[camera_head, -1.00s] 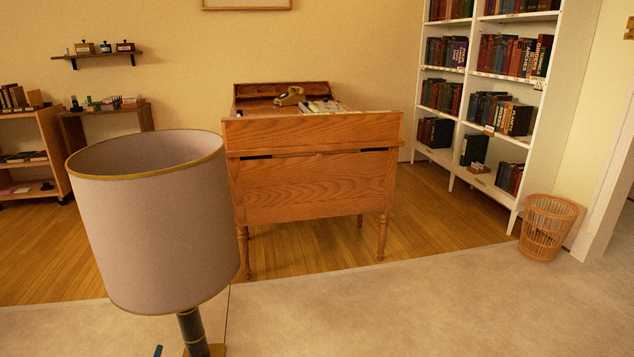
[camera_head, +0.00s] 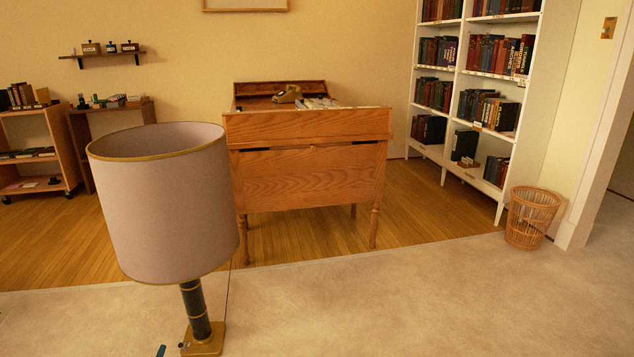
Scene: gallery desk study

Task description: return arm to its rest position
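No gripper shows clearly in the head view, and neither of my arms can be made out. A small dark blue piece shows at the bottom edge, left of the lamp base; I cannot tell what it is. A lamp (camera_head: 165,205) with a pale shade and a dark stem on a brass base stands upright close in front, left of the middle. A wooden desk (camera_head: 310,175) stands behind it, with a telephone (camera_head: 287,94) and papers on its top.
A white bookcase (camera_head: 452,110) with books stands at the back right. A wicker basket (camera_head: 531,217) stands beside a doorway at the right. A low wooden shelf unit (camera_head: 62,150) stands at the far left. The carpet (camera_head: 400,300) in front of the desk is clear.

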